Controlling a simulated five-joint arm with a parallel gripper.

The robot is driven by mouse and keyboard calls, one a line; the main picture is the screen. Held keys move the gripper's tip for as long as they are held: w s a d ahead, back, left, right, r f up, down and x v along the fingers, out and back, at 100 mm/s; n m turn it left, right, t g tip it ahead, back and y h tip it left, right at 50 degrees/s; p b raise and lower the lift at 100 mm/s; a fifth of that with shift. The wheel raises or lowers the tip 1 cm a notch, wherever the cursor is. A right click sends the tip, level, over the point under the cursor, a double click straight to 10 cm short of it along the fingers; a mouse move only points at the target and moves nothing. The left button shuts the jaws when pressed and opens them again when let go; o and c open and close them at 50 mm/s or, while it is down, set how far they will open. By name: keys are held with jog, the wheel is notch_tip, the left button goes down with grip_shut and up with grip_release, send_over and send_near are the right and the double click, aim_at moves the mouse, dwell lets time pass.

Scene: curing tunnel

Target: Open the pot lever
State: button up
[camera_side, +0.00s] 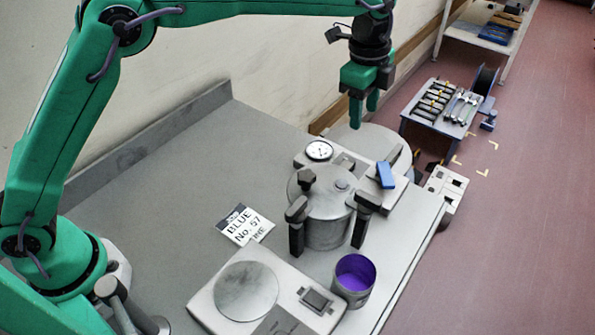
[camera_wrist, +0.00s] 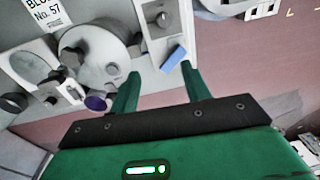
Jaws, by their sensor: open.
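A metal pressure pot (camera_side: 325,205) with dark clamps stands on the grey bench and also shows in the wrist view (camera_wrist: 95,62). Behind it, a pale box carries a round gauge (camera_side: 319,150) and a blue lever (camera_side: 386,175). The lever stands tilted at the box's right end; the wrist view also shows the blue lever (camera_wrist: 174,58), between my fingertips in the picture. My gripper (camera_side: 364,108) is open and empty, above and behind the box, apart from the lever. Its fingers show in the wrist view (camera_wrist: 160,72).
A white scale (camera_side: 205,309) and a cup with purple contents (camera_side: 355,275) sit in front of the pot. A label card (camera_side: 244,225) lies to its left. A tool table (camera_side: 440,105) stands beyond the bench. The bench's left part is clear.

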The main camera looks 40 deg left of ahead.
jog(key=s+a+r+n, duration=0.3)
jog(key=a+n, duration=0.2)
jog(key=n, duration=0.3)
jog(key=s+a+r+n+t, duration=0.1)
jog(key=s+a+r+n, duration=0.1)
jog(key=n, duration=0.7)
jog(key=shift+s+a+r, duration=0.4)
jog(key=shift+a+r, duration=0.1)
jog(key=shift+a, duration=0.85)
jog(key=shift+w+d+f+m+g, duration=0.3)
jog(key=shift+w+d+f+m, duration=0.95)
jog(key=shift+d+f+m, duration=2.3)
jog(key=shift+w+d+f+m+g, duration=0.5)
jog(key=shift+w+d+m, duration=1.25)
jog(key=shift+m, duration=3.75)
jog(key=shift+w+d+f+m+g, duration=0.1)
jog(key=shift+w+d+f+m, duration=0.65)
jog(key=shift+d+f+m, duration=2.35)
